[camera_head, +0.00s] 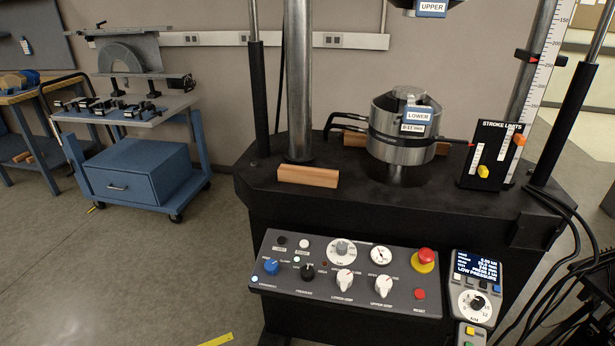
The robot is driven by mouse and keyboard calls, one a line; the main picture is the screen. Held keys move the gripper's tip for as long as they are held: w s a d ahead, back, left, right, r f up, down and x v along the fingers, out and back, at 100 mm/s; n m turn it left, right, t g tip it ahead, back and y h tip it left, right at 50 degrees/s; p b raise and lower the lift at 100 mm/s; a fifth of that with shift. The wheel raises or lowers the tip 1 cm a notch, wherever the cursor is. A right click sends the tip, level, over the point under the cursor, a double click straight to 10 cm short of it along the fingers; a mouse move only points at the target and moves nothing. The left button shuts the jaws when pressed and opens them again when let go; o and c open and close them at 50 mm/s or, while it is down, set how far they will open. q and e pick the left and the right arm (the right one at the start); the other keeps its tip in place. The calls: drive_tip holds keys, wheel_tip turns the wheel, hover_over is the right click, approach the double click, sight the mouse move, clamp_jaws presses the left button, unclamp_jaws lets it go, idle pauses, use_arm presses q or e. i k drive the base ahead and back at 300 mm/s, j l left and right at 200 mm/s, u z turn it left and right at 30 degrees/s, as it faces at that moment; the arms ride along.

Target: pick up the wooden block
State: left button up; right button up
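A wooden block (308,176), light brown and rectangular, lies flat on the black deck (262,187) of the testing machine. It sits near the deck's front edge, just in front of the bright steel column (299,90). Nothing covers it or touches it from above. Neither of my grippers shows in the head view.
The lower grip (398,152) stands to the block's right, with the stroke limits panel (490,155) beyond it. A control panel (345,272) with knobs and a red button (426,256) juts out below. A blue cart (140,170) stands left. Open floor lies between.

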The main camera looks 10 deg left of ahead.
sight(298, 174)
drive_tip(key=j+z, duration=0.1)
drive_tip(key=z, duration=0.3)
drive_tip(key=j+z, duration=0.1)
drive_tip(key=z, duration=0.25)
drive_tip(key=j+z, duration=0.1)
drive_tip(key=z, duration=0.3)
drive_tip(key=j+z, duration=0.1)
drive_tip(key=z, duration=0.3)
drive_tip(key=k+j+z, duration=0.1)
drive_tip(key=j+z, duration=0.2)
drive_tip(key=k+j+z, duration=0.15)
drive_tip(key=j+z, duration=0.2)
drive_tip(key=k+j+z, duration=0.2)
drive_tip(key=j+z, duration=0.15)
drive_tip(key=z, duration=0.15)
drive_tip(key=k+j+z, duration=0.25)
drive_tip(key=z, duration=0.25)
drive_tip(key=k+j+z, duration=0.2)
drive_tip(key=z, duration=0.25)
drive_tip(key=k+z, duration=0.5)
drive_tip(key=k+j+z, duration=0.1)
drive_tip(key=k+z, duration=0.35)
drive_tip(key=k, duration=0.25)
drive_tip(key=k+j+u, duration=0.15)
drive_tip(key=k+u, duration=0.2)
drive_tip(key=k+j+u, duration=0.55)
drive_tip(key=j, duration=0.15)
drive_tip(key=k+j+u, duration=0.1)
drive_tip(key=j+u, duration=0.15)
drive_tip(key=j, duration=0.1)
